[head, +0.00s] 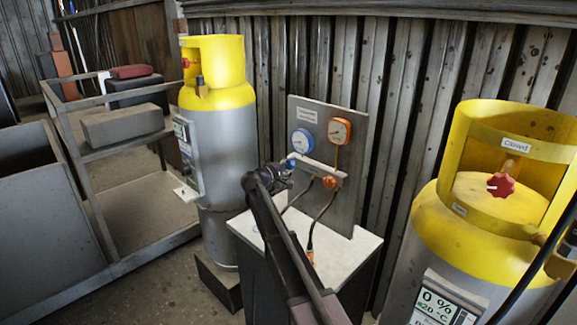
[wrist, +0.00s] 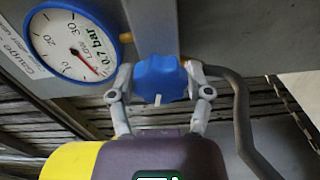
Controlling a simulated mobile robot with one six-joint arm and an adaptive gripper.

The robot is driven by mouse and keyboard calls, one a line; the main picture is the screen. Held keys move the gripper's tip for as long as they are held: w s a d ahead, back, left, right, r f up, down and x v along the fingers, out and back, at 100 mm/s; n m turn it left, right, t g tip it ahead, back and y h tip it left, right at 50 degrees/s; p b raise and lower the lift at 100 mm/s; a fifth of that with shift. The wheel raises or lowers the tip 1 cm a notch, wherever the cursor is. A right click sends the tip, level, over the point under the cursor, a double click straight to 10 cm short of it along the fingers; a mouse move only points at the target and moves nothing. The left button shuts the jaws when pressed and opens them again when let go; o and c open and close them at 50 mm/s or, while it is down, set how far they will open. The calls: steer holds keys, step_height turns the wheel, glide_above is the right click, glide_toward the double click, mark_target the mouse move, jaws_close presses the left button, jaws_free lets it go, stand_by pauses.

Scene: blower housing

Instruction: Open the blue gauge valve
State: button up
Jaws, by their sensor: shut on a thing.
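The blue valve knob (wrist: 158,79) sits between the two fingers of my gripper (wrist: 160,84) in the wrist view, and both fingers are shut on its sides. In the head view my gripper (head: 276,173) is at the left end of the manifold bar, and a bit of the blue knob (head: 290,164) shows there. The blue gauge (head: 302,141) is just above. In the wrist view the gauge (wrist: 74,42) has a white face with "0.7 bar" and "Low". How far the knob is turned cannot be told.
An orange gauge (head: 339,131) and an orange valve knob (head: 330,183) are close on the right of the same panel (head: 355,205). Hoses hang below. Yellow-topped cylinders stand left (head: 215,140) and right (head: 450,225); the right one has a "Closed" label. A metal shelf cart (head: 120,165) is at left.

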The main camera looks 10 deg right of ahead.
steer(key=n, duration=0.6)
steer(key=shift+d+n, duration=0.15)
steer(key=shift+n, duration=0.25)
steer(key=o, duration=1.1)
steer(key=shift+o, duration=0.2)
steer(key=shift+s+a, duration=0.1)
steer(key=shift+a, duration=0.1)
steer(key=v, duration=1.1)
steer(key=shift+s+a, duration=0.2)
steer(key=shift+a, duration=0.05)
